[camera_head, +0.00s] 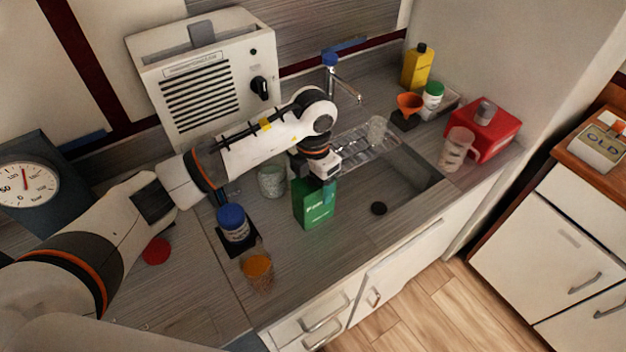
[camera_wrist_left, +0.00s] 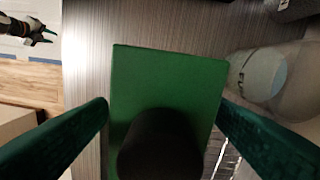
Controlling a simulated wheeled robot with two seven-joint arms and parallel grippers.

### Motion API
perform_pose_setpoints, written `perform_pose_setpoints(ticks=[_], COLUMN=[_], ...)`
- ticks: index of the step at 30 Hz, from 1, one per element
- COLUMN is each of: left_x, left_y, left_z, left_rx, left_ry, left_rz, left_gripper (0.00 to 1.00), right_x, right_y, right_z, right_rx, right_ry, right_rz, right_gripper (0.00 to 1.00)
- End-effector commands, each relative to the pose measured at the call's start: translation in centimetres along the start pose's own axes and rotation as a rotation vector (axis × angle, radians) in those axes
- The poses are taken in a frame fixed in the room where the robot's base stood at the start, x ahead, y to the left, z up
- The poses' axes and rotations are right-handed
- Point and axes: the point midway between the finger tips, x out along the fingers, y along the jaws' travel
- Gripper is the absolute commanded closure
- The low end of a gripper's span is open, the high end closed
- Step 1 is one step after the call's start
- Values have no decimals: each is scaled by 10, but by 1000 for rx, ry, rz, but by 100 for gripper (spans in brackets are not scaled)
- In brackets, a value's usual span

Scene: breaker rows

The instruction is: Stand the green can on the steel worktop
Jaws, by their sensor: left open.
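The green can (camera_head: 313,207), a flat-sided box shape with white print, appears upright on the grey brushed worktop (camera_head: 300,262), left of the sink. In the left wrist view the green can (camera_wrist_left: 165,75) is seen from above with a round black cap (camera_wrist_left: 160,150). My left gripper (camera_head: 327,185) is over the can, open. Its dark green fingers (camera_wrist_left: 160,125) lie one on each side of the can; the left one shows a gap, and contact on the right is unclear. My right gripper (camera_wrist_left: 38,33) shows small at the upper left of the wrist view; its jaw state is unclear.
A glass jar (camera_head: 271,181) stands close left of the can. A blue-lidded jar (camera_head: 233,224) and an orange-topped jar (camera_head: 258,268) stand further left and in front. The sink (camera_head: 405,190) with a wire rack is to the right. Worktop between can and front edge is clear.

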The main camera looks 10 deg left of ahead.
Motion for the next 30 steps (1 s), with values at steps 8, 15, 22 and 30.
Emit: perform_pose_setpoints(ticks=[8, 15, 22, 30], left_x=[-41, -94, -119, -122], left_y=[-1, 0, 0, 0], left_z=[-2, -1, 0, 0], left_rx=[1, 0, 0, 0], left_ry=[7, 5, 2, 0], left_rz=[-3, -3, -1, 1], left_gripper=[25, 25, 25, 25], right_x=[15, 30, 30, 30], right_y=[-1, -3, -4, -4], right_z=[-2, -4, -4, -4], right_rx=[0, -1, -1, 0], right_ry=[1, 1, 2, 1], right_rz=[-1, -4, -6, -6], right_gripper=[64, 64, 64, 64])
